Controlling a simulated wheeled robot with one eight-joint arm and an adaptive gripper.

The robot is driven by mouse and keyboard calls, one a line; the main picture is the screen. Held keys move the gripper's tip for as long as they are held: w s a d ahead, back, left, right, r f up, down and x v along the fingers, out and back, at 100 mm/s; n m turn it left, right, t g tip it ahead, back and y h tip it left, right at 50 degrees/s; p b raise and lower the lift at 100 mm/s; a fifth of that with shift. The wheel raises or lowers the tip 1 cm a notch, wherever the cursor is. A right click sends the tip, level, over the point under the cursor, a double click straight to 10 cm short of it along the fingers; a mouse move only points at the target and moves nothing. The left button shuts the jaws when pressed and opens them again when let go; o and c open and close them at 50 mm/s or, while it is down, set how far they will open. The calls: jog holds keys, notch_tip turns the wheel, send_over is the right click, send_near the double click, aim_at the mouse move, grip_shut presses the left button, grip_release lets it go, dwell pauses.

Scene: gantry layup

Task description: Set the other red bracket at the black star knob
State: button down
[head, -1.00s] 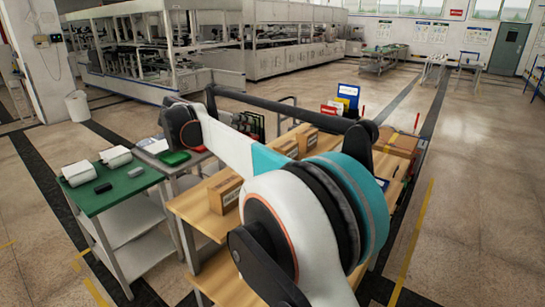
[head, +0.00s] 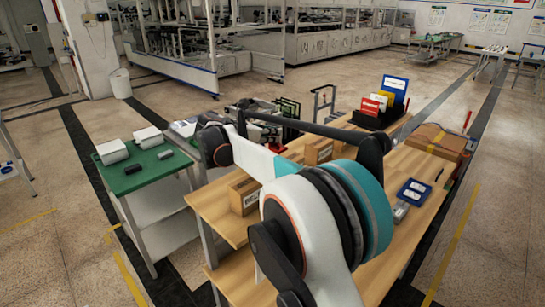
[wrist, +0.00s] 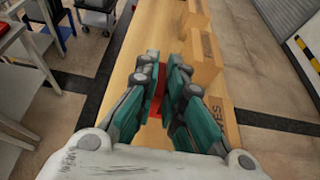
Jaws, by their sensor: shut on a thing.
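In the wrist view, my gripper (wrist: 158,88) has its teal and grey fingers closed on a red part, which I take to be the red bracket (wrist: 157,100). Only a narrow strip of it shows between the fingers. The gripper is above the wooden table (wrist: 118,104), and I cannot tell how high. In the head view, my arm hides the gripper and the bracket. I cannot make out a black star knob in either view.
Cardboard boxes (head: 244,195) stand on the table, close to the right of my gripper in the wrist view. A blue tray (head: 401,190) and a larger carton (head: 436,141) are at the table's right. A green-topped bench (head: 128,181) stands left.

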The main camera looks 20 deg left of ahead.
jog(key=shift+f+b, duration=0.3)
jog(key=shift+f, duration=3.45)
jog(key=shift+f, duration=0.15)
jog(key=c, duration=1.7)
grip_release()
